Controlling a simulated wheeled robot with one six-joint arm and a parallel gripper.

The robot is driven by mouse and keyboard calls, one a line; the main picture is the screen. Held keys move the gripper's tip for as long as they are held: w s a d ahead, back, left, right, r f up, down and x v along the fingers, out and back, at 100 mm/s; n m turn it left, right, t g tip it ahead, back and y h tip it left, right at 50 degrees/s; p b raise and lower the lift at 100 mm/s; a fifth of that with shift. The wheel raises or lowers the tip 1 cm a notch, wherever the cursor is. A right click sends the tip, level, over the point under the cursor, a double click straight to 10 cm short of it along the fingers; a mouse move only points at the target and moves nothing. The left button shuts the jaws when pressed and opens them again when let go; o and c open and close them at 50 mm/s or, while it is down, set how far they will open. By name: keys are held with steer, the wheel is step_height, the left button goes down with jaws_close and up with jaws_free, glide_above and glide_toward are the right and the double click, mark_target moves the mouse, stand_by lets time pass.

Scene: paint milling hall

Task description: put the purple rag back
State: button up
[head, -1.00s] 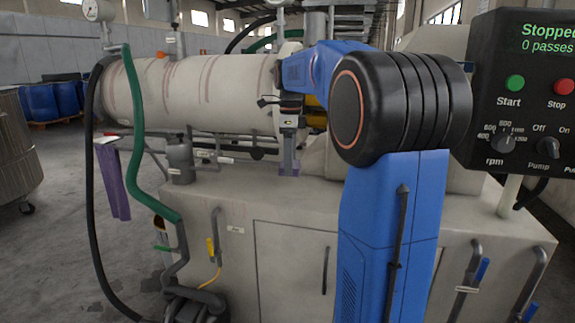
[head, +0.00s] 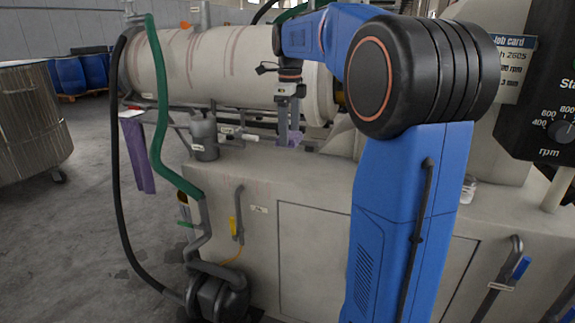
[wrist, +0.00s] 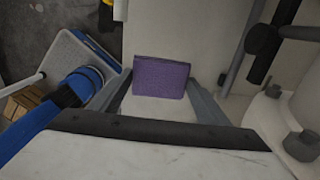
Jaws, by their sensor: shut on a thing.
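A folded purple rag (wrist: 161,77) sits between the two grey fingers of my gripper (wrist: 159,92) in the wrist view. My gripper is shut on it. In the head view my gripper (head: 289,128) points down over the cream machine cabinet top, behind my blue arm, and a small part of the rag (head: 295,139) shows at the fingertips. Whether the rag touches the top, I cannot tell. A longer purple cloth (head: 138,157) hangs at the left end of the machine, below the horizontal cylinder.
The cream cylinder (head: 215,62) lies behind my gripper. A grey canister (head: 203,135) stands left of it on the cabinet (head: 325,215). Green (head: 158,125) and black (head: 115,150) hoses loop down at left. A control box (head: 550,110) is at right. Open floor lies left.

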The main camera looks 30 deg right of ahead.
steer(key=shift+a+f, duration=0.1)
steer(key=shift+f, duration=4.6)
steer(key=shift+f, duration=0.1)
steer(key=o, duration=1.1)
steer(key=shift+o, duration=0.2)
